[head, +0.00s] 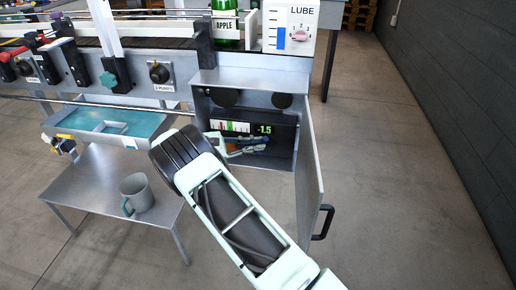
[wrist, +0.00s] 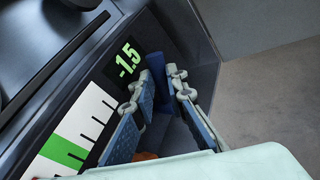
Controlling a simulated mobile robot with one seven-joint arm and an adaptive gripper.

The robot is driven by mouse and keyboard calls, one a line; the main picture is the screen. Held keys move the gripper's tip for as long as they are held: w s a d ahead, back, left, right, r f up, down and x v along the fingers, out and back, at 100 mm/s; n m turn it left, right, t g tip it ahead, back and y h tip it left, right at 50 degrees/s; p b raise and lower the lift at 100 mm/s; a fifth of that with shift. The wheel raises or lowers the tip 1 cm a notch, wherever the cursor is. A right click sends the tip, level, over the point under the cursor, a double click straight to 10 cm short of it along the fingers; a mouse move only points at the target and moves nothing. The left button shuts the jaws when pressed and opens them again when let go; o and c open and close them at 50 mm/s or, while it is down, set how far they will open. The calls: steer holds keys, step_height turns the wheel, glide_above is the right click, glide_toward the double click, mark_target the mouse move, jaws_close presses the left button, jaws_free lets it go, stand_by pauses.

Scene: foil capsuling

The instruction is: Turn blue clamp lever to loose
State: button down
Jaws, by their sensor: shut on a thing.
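The blue clamp lever (wrist: 159,90) shows in the wrist view as a dark blue bar between my two finger pads, beside the -1.5 readout. My gripper (wrist: 163,84) is shut on it, with a pad on either side. In the head view my gripper (head: 258,143) reaches into the open grey cabinet (head: 282,165). There my wrist and fingers hide most of the lever. The display (head: 264,129) reads -1.5 in green, and its scale with a green band (wrist: 66,152) shows in the wrist view.
The cabinet door (head: 312,170) stands open to the right, with a black handle (head: 322,222). A low metal table (head: 95,195) with a grey mug (head: 137,192) stands at the left. A LUBE panel (head: 290,27) is above. The floor at right is clear.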

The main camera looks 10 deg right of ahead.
steer(key=shift+w+a+f+n+h+b, duration=0.15)
steer(key=shift+a+n+h+b, duration=0.35)
steer(key=shift+h+b, duration=0.3)
steer(key=c, duration=2.2)
jaws_free()
steer(key=v, duration=1.2)
steer(key=shift+f, duration=0.25)
